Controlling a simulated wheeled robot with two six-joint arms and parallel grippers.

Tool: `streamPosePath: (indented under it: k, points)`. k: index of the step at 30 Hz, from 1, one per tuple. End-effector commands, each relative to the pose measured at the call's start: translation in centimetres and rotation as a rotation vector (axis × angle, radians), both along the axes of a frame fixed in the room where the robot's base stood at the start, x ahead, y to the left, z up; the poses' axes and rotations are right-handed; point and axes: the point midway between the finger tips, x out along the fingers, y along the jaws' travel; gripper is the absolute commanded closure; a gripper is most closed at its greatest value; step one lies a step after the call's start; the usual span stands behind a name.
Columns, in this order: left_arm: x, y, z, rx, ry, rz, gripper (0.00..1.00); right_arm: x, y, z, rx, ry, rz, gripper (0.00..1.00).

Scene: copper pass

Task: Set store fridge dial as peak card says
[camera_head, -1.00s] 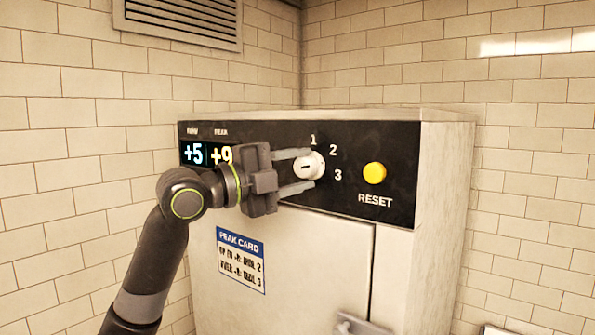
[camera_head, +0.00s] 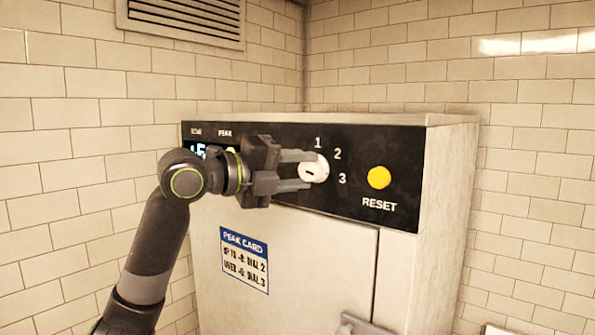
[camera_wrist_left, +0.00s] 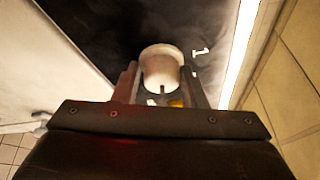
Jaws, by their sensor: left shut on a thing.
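The white dial (camera_head: 313,170) sits on the fridge's black panel, with 1, 2 and 3 printed around its upper right. My left gripper (camera_head: 308,171) is shut on the dial, one finger above and one below. In the left wrist view the dial (camera_wrist_left: 161,66) sits between the fingertips. The dial has a short dark mark; which number it is set to is not clear. The display (camera_head: 196,151) is mostly hidden by my gripper.
A yellow RESET button (camera_head: 379,178) is right of the dial. The fridge door handle (camera_head: 362,325) juts out at the bottom. Tiled walls stand behind and beside the fridge (camera_head: 445,220), and a vent (camera_head: 187,18) is at upper left.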

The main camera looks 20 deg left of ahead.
Motion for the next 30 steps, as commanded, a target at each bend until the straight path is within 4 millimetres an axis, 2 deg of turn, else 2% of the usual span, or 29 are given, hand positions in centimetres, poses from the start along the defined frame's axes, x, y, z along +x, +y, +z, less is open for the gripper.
streamPosePath:
  k: [1,6,7,12,23,30]
  points:
    - [-0.1,-0.1,0.5,-0.005,-0.014,-0.001,0.86,0.0,-0.1,0.1,-0.001,0.000,0.000,0.64]
    - [-0.1,-0.1,0.5,-0.006,-0.012,-0.003,0.87,0.0,-0.1,0.1,-0.001,0.000,0.001,0.64]
    - [-0.1,-0.1,0.5,-0.006,-0.012,-0.003,0.63,0.0,-0.1,0.1,-0.001,0.000,0.001,0.64]
    - [-0.1,-0.1,0.3,-0.005,-0.008,-0.003,0.43,0.0,-0.1,0.0,-0.002,0.000,0.001,0.64]
    - [-0.3,0.2,0.0,-0.004,-0.004,-0.002,0.43,0.0,-0.3,-0.2,-0.004,0.000,0.002,0.64]
    - [-2.3,2.0,-0.1,0.000,-0.006,0.001,0.43,0.0,-0.3,-1.7,-0.004,0.000,0.002,0.64]
